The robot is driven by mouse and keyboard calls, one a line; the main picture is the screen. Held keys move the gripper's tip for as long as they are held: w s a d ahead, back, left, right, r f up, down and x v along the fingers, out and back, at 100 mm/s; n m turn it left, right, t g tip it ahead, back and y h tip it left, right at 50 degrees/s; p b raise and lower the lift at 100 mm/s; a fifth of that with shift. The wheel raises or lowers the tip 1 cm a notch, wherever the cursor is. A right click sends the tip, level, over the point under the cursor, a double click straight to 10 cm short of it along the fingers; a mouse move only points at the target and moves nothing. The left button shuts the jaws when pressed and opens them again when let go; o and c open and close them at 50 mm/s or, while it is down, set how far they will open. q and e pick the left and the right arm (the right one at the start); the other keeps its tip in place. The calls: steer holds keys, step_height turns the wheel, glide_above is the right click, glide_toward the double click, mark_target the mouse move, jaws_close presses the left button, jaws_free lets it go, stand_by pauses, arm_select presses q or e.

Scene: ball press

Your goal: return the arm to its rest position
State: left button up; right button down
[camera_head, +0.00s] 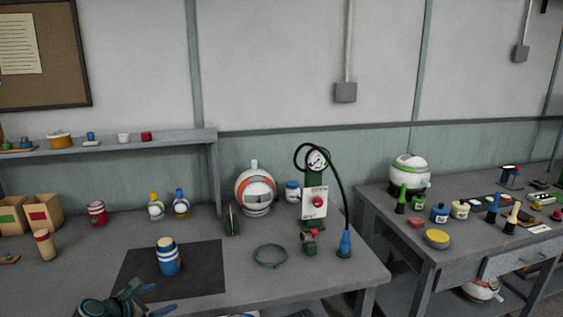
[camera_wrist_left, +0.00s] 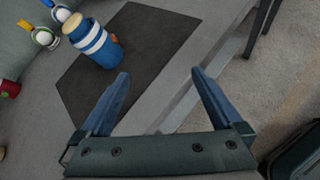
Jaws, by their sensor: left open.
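My left gripper (camera_head: 148,298) is at the bottom left of the head view, near the table's front edge. Its two blue fingers stand apart with nothing between them, as the left wrist view (camera_wrist_left: 158,95) also shows. A blue canister with white bands and a tan lid (camera_head: 170,258) stands upright on the dark mat (camera_head: 206,268), beyond the gripper and apart from it. The canister also shows at the upper left of the left wrist view (camera_wrist_left: 97,45). My right gripper is not in view.
A green ring (camera_head: 270,256) lies right of the mat. A press-like device with a white panel (camera_head: 314,203) and a blue-based hose (camera_head: 344,243) stand farther right. A white and orange round machine (camera_head: 255,192) stands behind. A red can (camera_head: 97,213) and a tan cylinder (camera_head: 45,245) stand left.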

arm_select(q)
steer(key=s+d+f+m+g+p, duration=0.1)
steer(key=s+d+m+g+p, duration=0.15)
steer(key=d+m, duration=0.55)
steer(key=s+d+f+m+g+p, duration=0.1)
steer(key=s+d+f+m+g, duration=0.2)
steer(key=d+m, duration=0.5)
steer(key=s+d+r+m+g+y+p, duration=0.2)
steer(key=s+d+m+g+y+p, duration=0.3)
steer(key=s+d+m, duration=0.7)
steer(key=shift+s+d+r+m+g, duration=0.3)
steer(key=shift+m+g, duration=0.15)
steer(key=shift+m, duration=1.45)
